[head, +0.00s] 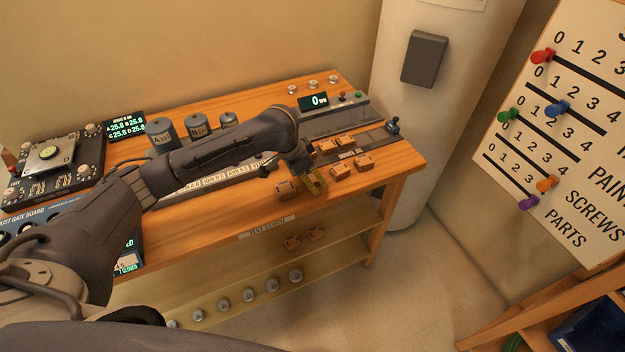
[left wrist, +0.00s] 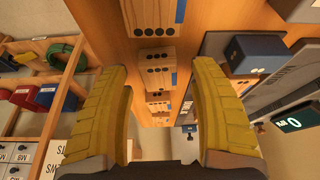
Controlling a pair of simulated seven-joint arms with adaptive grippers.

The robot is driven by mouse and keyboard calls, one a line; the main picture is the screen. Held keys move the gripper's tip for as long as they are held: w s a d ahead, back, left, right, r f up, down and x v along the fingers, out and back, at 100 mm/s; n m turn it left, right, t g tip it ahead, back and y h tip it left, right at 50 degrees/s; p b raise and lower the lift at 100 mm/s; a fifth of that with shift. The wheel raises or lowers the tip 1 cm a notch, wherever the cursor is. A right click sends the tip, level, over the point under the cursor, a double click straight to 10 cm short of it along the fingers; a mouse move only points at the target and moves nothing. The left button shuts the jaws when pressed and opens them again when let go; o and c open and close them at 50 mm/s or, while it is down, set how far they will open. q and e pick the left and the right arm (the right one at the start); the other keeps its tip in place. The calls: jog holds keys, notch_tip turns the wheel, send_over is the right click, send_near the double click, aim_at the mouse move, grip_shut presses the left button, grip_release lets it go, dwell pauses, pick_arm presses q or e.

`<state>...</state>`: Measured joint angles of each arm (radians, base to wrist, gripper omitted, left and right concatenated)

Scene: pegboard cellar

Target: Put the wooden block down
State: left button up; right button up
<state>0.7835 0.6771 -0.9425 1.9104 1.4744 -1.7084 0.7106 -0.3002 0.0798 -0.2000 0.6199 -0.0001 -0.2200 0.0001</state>
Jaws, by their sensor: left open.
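My left gripper (head: 316,184) is low over the front edge of the wooden bench, near its right end. In the left wrist view its yellow fingers (left wrist: 158,75) are apart, with nothing clamped between them. Several small wooden blocks with dark round dots lie around it. One block (head: 286,188) is just left of the fingers, and another (head: 339,172) is just right of them. In the left wrist view a large near block (left wrist: 152,16) is at the top, and a smaller one (left wrist: 157,56) shows in the gap beyond the fingertips. I cannot tell which block the task means. My right gripper is out of view.
More blocks (head: 365,162) lie by the grey rail on the bench (head: 402,160). A pegboard (head: 565,130) hangs right.

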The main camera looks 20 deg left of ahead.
pick_arm(q)
jog(key=shift+w+d+f, duration=0.1)
jog(key=shift+f, duration=0.45)
jog(key=c, duration=1.2)
